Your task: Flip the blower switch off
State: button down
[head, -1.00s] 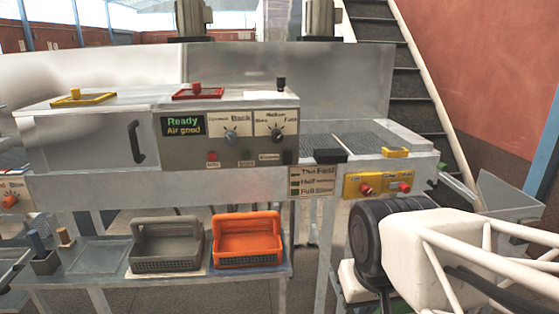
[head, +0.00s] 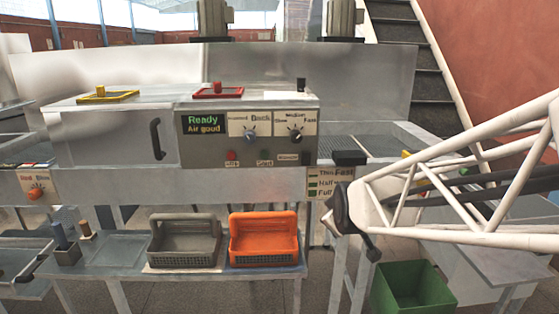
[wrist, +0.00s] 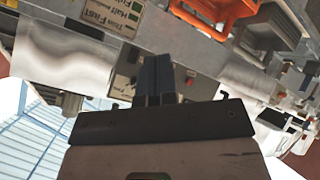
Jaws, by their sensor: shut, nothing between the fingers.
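My gripper (wrist: 157,66) is shut and empty in the wrist view, its dark fingers close together in front of the machine's metal frame. In the head view its dark end is at the tip of my white lattice arm, near the speed label plate (head: 329,184). That plate also shows in the upside-down wrist view (wrist: 113,14). I cannot tell which control is the blower switch, as the labels are too small. The control panel (head: 215,150) has two dials, a red button (head: 232,155) and a dark one (head: 307,158). A red knob (head: 35,192) sits on the left panel. My arm hides the right-hand panel.
A grey basket (head: 185,222) and an orange basket (head: 262,218) stand on the lower shelf. A green bin (head: 415,290) is on the floor below my arm. A black block (head: 349,158) sits on the worktop edge.

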aim_at(307, 156)
jog(key=w+a+f+n+t, duration=0.2)
jog(key=w+n+t, duration=0.7)
jog(key=w, duration=1.2)
jog(key=shift+w+n+t, duration=0.2)
jog(key=shift+n+t, duration=0.1)
jog(key=shift+n, duration=0.3)
jog(key=shift+w+f, duration=0.1)
jog(key=shift+w, duration=0.05)
jog(key=shift+w+r, duration=0.3)
jog(key=shift+w, duration=1.9)
jog(key=shift+w+r, duration=0.35)
jog(key=shift+w, duration=1.9)
jog(key=shift+w+r, duration=0.3)
jog(key=shift+w, duration=2.05)
